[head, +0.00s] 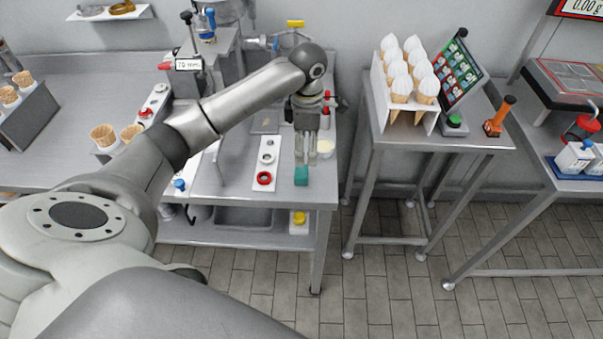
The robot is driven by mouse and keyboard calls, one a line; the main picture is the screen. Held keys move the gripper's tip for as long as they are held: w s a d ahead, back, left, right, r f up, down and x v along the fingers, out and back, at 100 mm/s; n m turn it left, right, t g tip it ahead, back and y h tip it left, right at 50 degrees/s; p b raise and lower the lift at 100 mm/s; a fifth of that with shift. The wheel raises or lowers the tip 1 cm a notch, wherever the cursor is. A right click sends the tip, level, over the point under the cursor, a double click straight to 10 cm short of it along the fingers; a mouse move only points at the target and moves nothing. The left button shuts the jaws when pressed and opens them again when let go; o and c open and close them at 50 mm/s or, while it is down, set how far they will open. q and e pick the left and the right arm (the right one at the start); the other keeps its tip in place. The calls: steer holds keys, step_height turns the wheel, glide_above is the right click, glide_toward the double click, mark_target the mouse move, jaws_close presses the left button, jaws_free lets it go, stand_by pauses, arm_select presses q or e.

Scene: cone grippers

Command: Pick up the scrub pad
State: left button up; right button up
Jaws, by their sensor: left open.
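The scrub pad seems to be the small teal block (301,175) near the front right of the metal work table (225,185). My left gripper (306,162) points down, its fingertips right above or beside the teal block. It is open. I cannot tell from this angle whether the fingers touch the block or stand around it. The fingers cover part of the block's upper end. My right gripper is out of view.
Left of the gripper, a white strip with several round pieces (267,160) includes a red ring (264,178). A pale round dish (324,147) sits close right of the fingers. A separate table (425,136) holds a cone rack (404,85) to the right.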

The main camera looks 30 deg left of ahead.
arm_select(q)
glide_above(306, 171)
step_height(306, 171, down, 5)
steer(key=shift+r, duration=0.1)
steer(key=shift+f+p, duration=0.95)
steer(key=shift+f, duration=1.85)
steer(key=shift+c, duration=0.4)
steer(key=c, duration=0.9)
